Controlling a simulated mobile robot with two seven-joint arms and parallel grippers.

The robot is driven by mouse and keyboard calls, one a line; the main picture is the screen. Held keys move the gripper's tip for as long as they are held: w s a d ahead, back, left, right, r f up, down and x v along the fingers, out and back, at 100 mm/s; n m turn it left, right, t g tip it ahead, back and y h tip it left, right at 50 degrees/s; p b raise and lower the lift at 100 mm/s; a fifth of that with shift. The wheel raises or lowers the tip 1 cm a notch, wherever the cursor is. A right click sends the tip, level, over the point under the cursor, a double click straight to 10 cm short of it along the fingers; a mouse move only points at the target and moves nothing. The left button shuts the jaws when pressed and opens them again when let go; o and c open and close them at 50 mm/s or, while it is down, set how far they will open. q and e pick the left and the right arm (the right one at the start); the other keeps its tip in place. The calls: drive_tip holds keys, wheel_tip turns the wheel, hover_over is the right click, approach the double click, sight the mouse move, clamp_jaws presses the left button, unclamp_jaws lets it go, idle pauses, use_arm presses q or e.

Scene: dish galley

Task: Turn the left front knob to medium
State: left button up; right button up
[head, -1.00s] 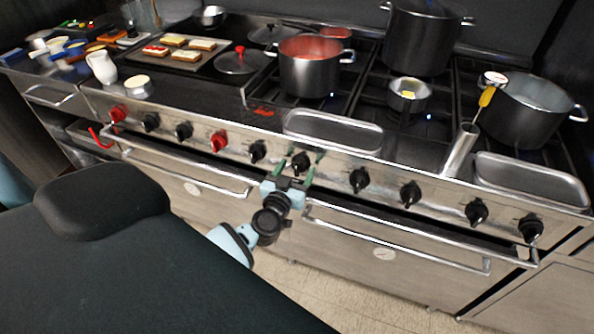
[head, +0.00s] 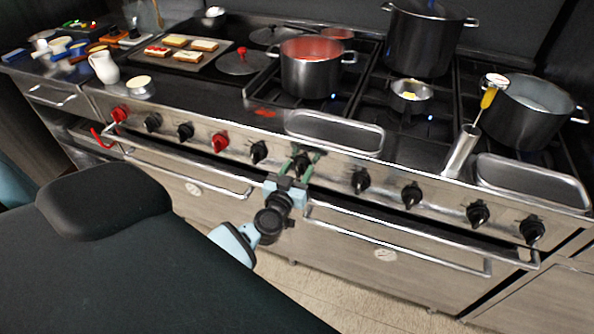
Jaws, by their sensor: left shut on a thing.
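A row of black and red knobs runs along the steel front panel of the range. My left gripper (head: 298,170) reaches up from below to one black knob (head: 302,162), near the middle of the row. Its green fingers are closed on the sides of this knob and partly hide it, so I cannot read its pointer or any setting marks. Another black knob (head: 258,152) is to its left, and a further one (head: 360,180) is to its right. My right gripper is not in view.
A pot of red sauce (head: 310,75), a tall pot (head: 422,42) and a wide pot (head: 530,115) stand on the burners. Steel trays (head: 333,134) lie along the front ledge. Oven handle bars (head: 395,238) run below the knobs. A white jug (head: 103,68) stands at left.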

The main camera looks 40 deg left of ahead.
use_arm(q)
drive_tip(key=n, duration=0.2)
drive_tip(key=shift+n+p, duration=0.3)
drive_tip(key=shift+n, duration=0.1)
drive_tip(key=n, duration=1)
drive_tip(key=shift+s+a+f+b, duration=0.1)
drive_tip(key=shift+a+f+b, duration=0.1)
drive_tip(key=shift+f+b, duration=0.1)
drive_tip(key=shift+n, duration=0.4)
drive_tip(key=o, duration=1)
drive_tip(key=shift+r, duration=0.1)
